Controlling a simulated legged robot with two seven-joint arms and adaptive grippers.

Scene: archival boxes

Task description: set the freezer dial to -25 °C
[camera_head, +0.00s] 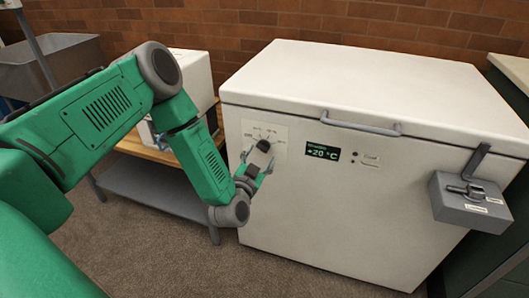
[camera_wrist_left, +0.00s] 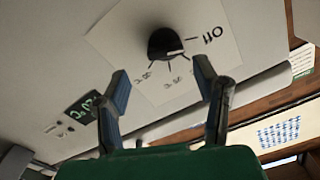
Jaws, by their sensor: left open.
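The white chest freezer (camera_head: 340,215) stands in front of me with its lid shut. Its black dial (camera_head: 263,145) sits on a pale label plate at the front upper left. In the left wrist view the dial (camera_wrist_left: 163,43) is ringed by tick marks and the word "Off"; its white mark points toward the "Off" side. The green display (camera_head: 323,152) appears to read +20 °C. My left gripper (camera_head: 257,163) is open in front of the dial. In the left wrist view its fingers (camera_wrist_left: 162,82) are apart, short of the dial, with nothing between them.
The lid handle (camera_head: 362,123) juts out above the display. A grey latch box (camera_head: 470,203) sticks out at the freezer's right. A low table with a grey shelf (camera_head: 155,190) and a white appliance (camera_head: 190,75) stand left of the freezer. The carpet in front is clear.

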